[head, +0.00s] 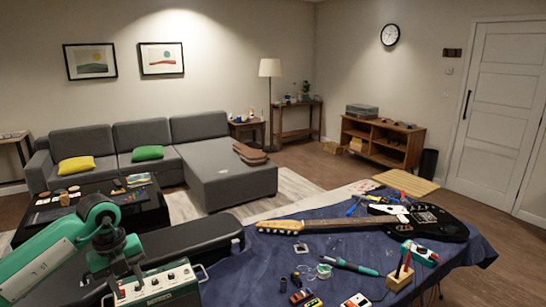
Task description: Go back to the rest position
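My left arm comes in from the lower left, green, white and grey. Its dark gripper (128,268) points down at the edge of a green and cream box with knobs (160,286). Its fingers are small and dark against the box, so I cannot tell whether they are open or shut, or whether they touch it. My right gripper is not in view. A black and white electric guitar (430,222) lies on a table with a blue cloth (262,262), its neck pointing left.
A soldering iron (350,266), a wire coil (323,271) and a wooden block with tools (400,278) lie on the cloth near the front. A dark case (190,236) is behind the box. A grey sofa (222,180) and low table stand beyond, with open floor to the right.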

